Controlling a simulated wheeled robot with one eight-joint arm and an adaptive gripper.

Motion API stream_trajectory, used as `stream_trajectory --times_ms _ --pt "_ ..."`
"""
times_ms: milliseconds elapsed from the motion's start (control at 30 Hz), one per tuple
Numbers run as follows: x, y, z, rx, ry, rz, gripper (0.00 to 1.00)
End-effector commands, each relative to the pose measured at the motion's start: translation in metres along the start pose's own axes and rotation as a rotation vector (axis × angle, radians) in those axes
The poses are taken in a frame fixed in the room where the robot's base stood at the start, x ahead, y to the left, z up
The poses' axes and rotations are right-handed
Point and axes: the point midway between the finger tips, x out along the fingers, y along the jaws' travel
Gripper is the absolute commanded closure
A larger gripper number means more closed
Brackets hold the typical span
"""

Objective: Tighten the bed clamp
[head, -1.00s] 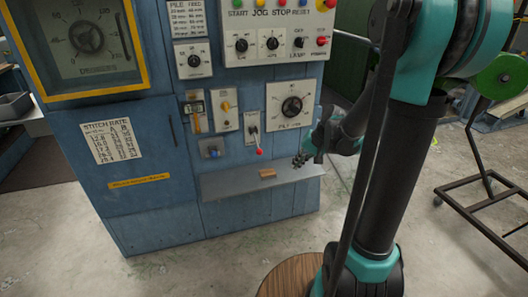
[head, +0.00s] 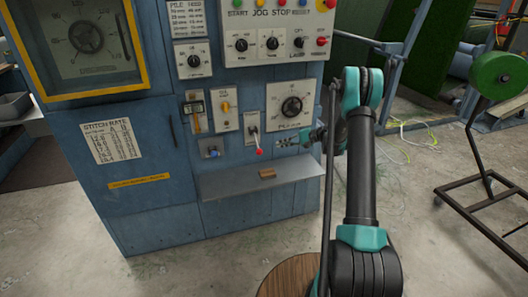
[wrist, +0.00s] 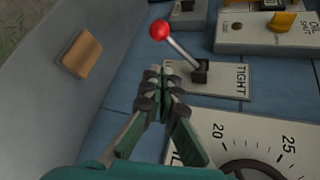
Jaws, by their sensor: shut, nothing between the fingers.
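The bed clamp appears to be the lever (head: 255,142) with a red ball knob on a pale plate on the blue machine front. In the head view it leans down. In the wrist view the lever (wrist: 183,52) tilts away from the plate end marked TIGHT (wrist: 241,80), and its other label is hidden. My gripper (head: 279,143) is just right of the lever. In the wrist view my gripper (wrist: 160,74) is shut and empty, with its tips over the plate, below the red ball and apart from it.
A grey shelf (head: 222,187) juts out below the lever with a small wooden block (head: 267,173) on it. A pile dial (head: 292,105) is above my gripper.

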Motion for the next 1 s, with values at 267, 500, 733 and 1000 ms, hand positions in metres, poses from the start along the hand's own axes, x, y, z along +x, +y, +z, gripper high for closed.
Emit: stream_trajectory --times_ms 267,500,733,1000 --pt "0.012 0.024 -0.036 0.049 -0.07 -0.126 1.0" --pt "0.021 0.027 -0.039 0.057 -0.085 -0.147 1.0" --pt "0.058 0.022 -0.036 0.055 -0.085 -0.146 1.0" --pt "0.11 0.014 -0.031 0.055 -0.085 -0.145 1.0"
